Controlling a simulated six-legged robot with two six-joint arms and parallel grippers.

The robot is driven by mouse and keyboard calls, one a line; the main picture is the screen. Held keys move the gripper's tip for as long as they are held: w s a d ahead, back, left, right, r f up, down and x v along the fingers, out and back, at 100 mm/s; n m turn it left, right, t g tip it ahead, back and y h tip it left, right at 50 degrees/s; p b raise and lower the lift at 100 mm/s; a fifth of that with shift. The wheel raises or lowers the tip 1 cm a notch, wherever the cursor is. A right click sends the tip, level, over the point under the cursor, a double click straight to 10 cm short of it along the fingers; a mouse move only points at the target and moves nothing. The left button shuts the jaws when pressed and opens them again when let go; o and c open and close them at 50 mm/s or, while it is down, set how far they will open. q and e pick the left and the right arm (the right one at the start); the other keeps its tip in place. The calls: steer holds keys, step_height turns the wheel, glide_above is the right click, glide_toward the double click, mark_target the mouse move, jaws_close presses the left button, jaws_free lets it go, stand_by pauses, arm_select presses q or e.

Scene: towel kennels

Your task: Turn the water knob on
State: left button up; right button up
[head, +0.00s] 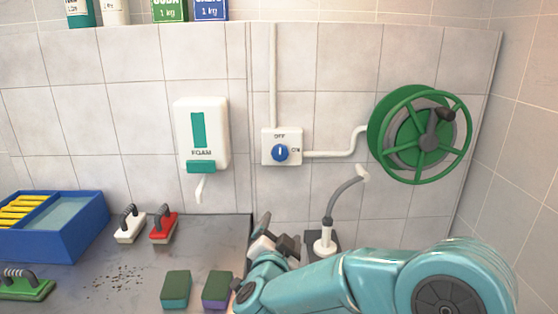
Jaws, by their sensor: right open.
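The water knob (280,154) is a round blue dial on a white wall plate (268,133). The plate is marked OFF above the knob and ON to its right. The knob's white mark stands upright, toward OFF. My right arm comes in from the lower right. My right gripper (275,231) is open and empty, below the knob and apart from it. Part of the gripper is hidden behind my arm's wrist. My left gripper is not in view.
A white pipe runs from the plate to a green hose reel (420,135) at the right. A foam dispenser (203,130) hangs left of the knob. A grey bent spout (343,195) stands behind my arm. Brushes, sponges and a blue tray (70,232) sit on the counter.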

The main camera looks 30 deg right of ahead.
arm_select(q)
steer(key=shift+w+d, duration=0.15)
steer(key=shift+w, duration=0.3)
arm_select(e)
step_height(320, 180, up, 6)
steer(key=a+t, duration=0.1)
steer(key=shift+a+r+m, duration=0.15)
steer(key=shift+r+m, duration=0.05)
steer(key=shift+m, duration=0.2)
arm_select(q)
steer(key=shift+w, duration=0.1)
arm_select(e)
steer(key=shift+w, duration=0.2)
